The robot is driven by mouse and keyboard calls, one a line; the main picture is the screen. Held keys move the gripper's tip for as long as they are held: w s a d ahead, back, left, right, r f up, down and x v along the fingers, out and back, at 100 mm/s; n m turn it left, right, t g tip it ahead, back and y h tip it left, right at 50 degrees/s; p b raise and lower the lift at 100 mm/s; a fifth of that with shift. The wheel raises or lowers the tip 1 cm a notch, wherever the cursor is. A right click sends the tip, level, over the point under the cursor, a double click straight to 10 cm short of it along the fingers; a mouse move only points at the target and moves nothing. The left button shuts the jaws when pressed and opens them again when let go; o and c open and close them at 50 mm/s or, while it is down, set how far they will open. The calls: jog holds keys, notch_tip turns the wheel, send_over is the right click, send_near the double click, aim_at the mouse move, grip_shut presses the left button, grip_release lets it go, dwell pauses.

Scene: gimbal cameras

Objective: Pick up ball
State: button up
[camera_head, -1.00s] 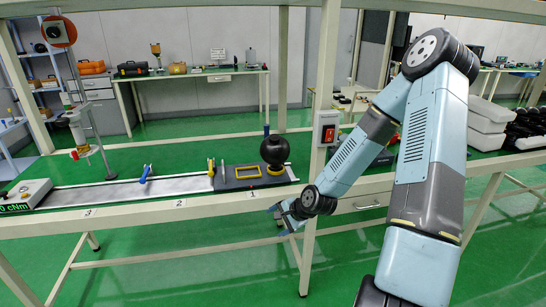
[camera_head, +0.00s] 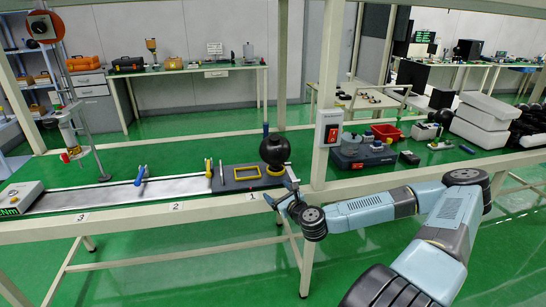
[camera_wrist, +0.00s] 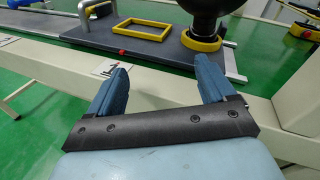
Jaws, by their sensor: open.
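The black ball (camera_head: 275,148) rests on a yellow ring at the right end of the dark grey board on the bench, near the label 1. In the wrist view the ball (camera_wrist: 208,8) shows only its lower part at the top edge, with the yellow ring (camera_wrist: 201,41) under it. My gripper (camera_head: 280,195) is at the front edge of the bench, just below and in front of the ball. In the wrist view my gripper (camera_wrist: 162,75) has its two blue fingers spread apart with nothing between them, short of the ball.
An empty yellow rectangular frame (camera_head: 247,172) lies left of the ball. A white post with a red switch box (camera_head: 328,128) stands close on the right. The bench's front rail (camera_head: 130,222) runs below my gripper. A blue-handled clamp (camera_head: 141,175) stands further left.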

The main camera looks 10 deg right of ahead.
aim_at(277, 166)
jog(key=d+m+h, duration=0.1)
jog(key=w+d+r+m+t+h, duration=0.1)
jog(key=d+m, duration=0.1)
jog(key=d+m+h, duration=0.1)
jog(key=m, duration=0.1)
jog(key=shift+w+d+r+t, duration=0.25)
jog(key=shift+w+t, duration=0.15)
jog(key=shift+w+d, duration=0.1)
jog(key=shift+w, duration=0.05)
jog(key=w, duration=0.5)
jog(key=w+a, duration=0.1)
jog(key=w, duration=0.2)
jog(key=shift+r, duration=0.1)
jog(key=shift+w+a+r, duration=0.15)
jog(key=shift+w+r, duration=0.05)
jog(key=shift+w, duration=1.2)
jog(key=shift+w+a+r, duration=0.1)
jog(key=shift+w+r, duration=0.05)
jog(key=shift+w, duration=1.2)
jog(key=shift+a, duration=0.1)
grip_shut()
